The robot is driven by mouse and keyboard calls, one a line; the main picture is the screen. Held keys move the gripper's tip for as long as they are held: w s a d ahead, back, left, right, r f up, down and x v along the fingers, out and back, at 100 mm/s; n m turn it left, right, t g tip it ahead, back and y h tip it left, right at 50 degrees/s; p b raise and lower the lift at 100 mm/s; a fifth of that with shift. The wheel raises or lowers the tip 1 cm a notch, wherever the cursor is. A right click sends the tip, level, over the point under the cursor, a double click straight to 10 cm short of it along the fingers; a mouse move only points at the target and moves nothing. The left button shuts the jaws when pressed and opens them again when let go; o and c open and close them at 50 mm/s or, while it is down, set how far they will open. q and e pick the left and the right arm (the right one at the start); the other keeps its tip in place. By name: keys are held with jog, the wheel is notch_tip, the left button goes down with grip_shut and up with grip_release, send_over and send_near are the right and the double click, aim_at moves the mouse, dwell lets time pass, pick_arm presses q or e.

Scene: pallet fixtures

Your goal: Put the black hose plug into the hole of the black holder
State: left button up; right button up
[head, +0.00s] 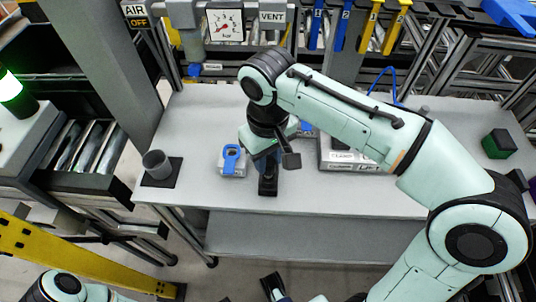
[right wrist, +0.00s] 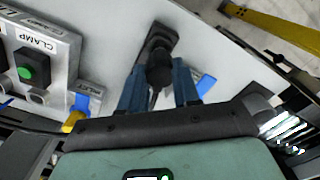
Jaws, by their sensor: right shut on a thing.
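My right gripper (head: 268,160) is over the table near its front edge, pointing down. In the right wrist view its two blue fingers (right wrist: 160,88) are shut on the black hose plug (right wrist: 160,72), between them. The black holder (head: 268,188) stands on the table directly below; in the right wrist view its dark plate (right wrist: 160,34) shows just beyond the plug. Plug and holder overlap there, so I cannot tell whether the plug is in the hole or above it. A dark part, likely my left gripper (head: 272,286), is cut off by the bottom edge.
A blue-handled grey fixture (head: 232,160) stands just left of the holder. A grey cup on a black pad (head: 160,180) is farther left. A labelled grey box (head: 350,158) is on the right, and a green-and-black block (head: 498,144) sits far right. The table's front edge is close.

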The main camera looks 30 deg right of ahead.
aim_at(268, 160)
jog(key=shift+f+b, duration=0.7)
jog(key=shift+f, duration=0.7)
dwell(0.4)
jog(key=o, duration=1.1)
notch_tip(268, 160, up, 13)
jog(key=p, duration=0.4)
jog(key=shift+r, duration=0.2)
